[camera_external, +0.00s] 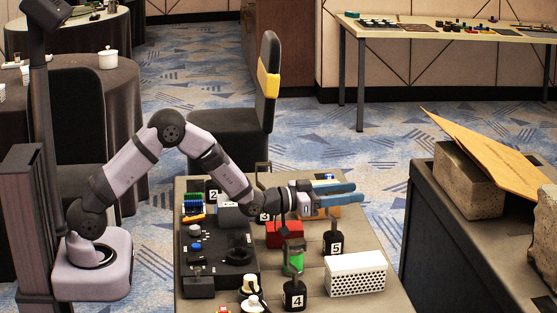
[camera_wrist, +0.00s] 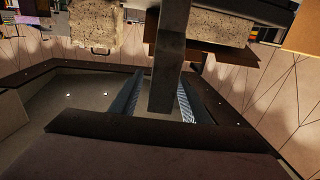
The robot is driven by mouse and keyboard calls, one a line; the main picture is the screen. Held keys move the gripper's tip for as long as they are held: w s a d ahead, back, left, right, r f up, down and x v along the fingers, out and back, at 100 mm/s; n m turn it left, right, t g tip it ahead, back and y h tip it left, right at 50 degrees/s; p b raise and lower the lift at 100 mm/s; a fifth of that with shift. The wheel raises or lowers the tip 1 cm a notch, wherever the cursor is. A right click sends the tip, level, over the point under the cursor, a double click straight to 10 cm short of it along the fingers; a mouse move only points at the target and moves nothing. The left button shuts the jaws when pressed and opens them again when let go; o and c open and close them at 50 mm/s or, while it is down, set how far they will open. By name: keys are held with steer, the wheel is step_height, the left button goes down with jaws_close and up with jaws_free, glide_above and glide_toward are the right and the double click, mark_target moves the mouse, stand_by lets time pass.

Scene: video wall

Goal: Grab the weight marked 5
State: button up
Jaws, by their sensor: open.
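The weight marked 5 (camera_external: 333,245) is a black block with a white number label and a thin upright handle. It stands upright on the table, right of the red box. My gripper (camera_external: 356,192) has blue fingers and reaches out to the right, above and behind this weight in the picture. The fingers are apart with nothing visibly held. In the wrist view the fingers (camera_wrist: 157,98) lie either side of a dark grey post (camera_wrist: 170,60) that I cannot identify. I cannot pick out the weight marked 5 in that view.
Other black weights stand nearby: 4 (camera_external: 294,296) at the front, 3 (camera_external: 263,216) behind, 2 (camera_external: 212,195) at the back left. A red box (camera_external: 284,236), a green cylinder (camera_external: 295,262) and a white perforated basket (camera_external: 356,279) are close to weight 5. Concrete blocks (camera_external: 468,182) sit at right.

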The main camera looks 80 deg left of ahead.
steer(key=shift+w, duration=0.3)
jaws_close()
stand_by(1.2)
steer(key=shift+r, duration=0.25)
